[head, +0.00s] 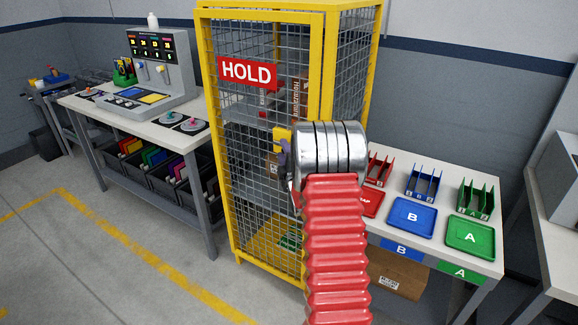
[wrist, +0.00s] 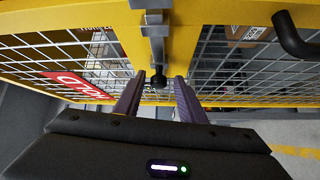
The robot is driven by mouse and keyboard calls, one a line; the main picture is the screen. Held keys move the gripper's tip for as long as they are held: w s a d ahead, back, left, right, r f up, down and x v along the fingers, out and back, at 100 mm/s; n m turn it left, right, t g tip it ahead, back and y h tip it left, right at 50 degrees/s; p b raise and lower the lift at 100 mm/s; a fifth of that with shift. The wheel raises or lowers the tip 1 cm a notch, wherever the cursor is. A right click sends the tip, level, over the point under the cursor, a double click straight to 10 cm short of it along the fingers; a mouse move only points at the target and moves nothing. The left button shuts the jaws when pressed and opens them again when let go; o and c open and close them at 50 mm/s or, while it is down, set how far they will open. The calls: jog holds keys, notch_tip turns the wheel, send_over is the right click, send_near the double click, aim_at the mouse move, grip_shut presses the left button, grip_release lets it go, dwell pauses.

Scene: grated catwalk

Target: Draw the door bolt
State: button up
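The yellow-framed mesh cage door (head: 262,140) stands in the middle of the head view and carries a red HOLD sign (head: 247,72). In the wrist view the grey metal door bolt (wrist: 155,32) lies across the yellow frame, with a dark round knob (wrist: 158,79) at its near end. My gripper (wrist: 158,90) is open, its two purple fingers apart on either side of the knob. I cannot tell whether either finger touches it. In the head view a purple finger (head: 284,152) shows by a yellow block on the door's edge; my arm hides the rest.
A black handle (wrist: 292,36) sticks out at the right of the wrist view. A bench with a console (head: 160,72) stands left of the cage. A right-hand bench holds a blue tray (head: 410,216) and a green tray (head: 470,237). Floor at front left is clear.

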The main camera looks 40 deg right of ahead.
jog(key=v, duration=1.3)
jog(key=shift+f, duration=0.2)
